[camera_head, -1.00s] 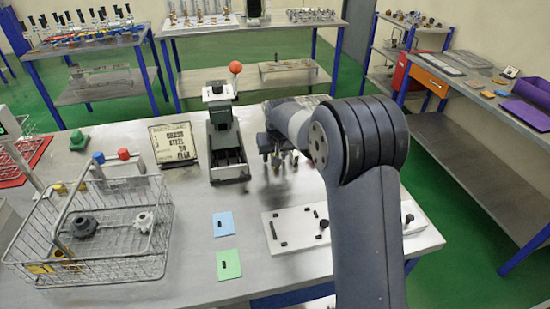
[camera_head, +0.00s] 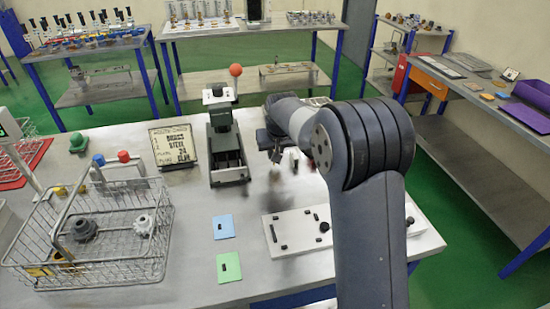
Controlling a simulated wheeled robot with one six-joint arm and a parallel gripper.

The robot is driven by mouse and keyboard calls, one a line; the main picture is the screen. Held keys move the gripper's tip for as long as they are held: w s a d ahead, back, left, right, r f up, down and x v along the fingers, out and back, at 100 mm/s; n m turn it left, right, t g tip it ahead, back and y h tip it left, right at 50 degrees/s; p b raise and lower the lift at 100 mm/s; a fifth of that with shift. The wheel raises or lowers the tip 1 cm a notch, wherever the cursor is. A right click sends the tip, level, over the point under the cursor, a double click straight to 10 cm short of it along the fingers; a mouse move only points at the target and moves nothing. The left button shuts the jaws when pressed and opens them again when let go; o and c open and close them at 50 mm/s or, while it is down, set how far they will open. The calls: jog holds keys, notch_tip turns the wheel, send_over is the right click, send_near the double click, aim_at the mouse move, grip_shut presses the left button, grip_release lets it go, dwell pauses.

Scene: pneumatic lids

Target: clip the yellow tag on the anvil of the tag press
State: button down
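The tag press (camera_head: 226,150) is a dark green press with a red-knobbed lever, standing upright at the back middle of the table. Its anvil is too small to make out, and I see no tag on it. I cannot pick out the yellow tag with certainty; yellow pieces (camera_head: 40,270) lie in the wire basket at left. My gripper (camera_head: 284,163) hangs over the table just right of the press, apart from it, pointing down. It is small and partly blurred, so I cannot tell whether it is open or holds something.
The wire basket (camera_head: 95,275) holds dark and pale gears. A printed sign (camera_head: 171,146) stands left of the press. A blue card (camera_head: 223,227) and a green card (camera_head: 229,267) lie in front. A white board with black pegs (camera_head: 290,232) lies at right, partly behind my arm.

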notch_tip(320, 180, up, 7)
jog(key=shift+f, duration=0.1)
jog(key=a+r+p, duration=0.1)
jog(key=p, duration=1.1)
send_over(227, 157)
jog(key=shift+s+f, duration=0.4)
jog(key=shift+f, duration=0.1)
jog(key=shift+f+b, duration=2.55)
jog(key=shift+f, duration=0.65)
jog(key=shift+f+b, duration=0.35)
jog(key=shift+b, duration=0.15)
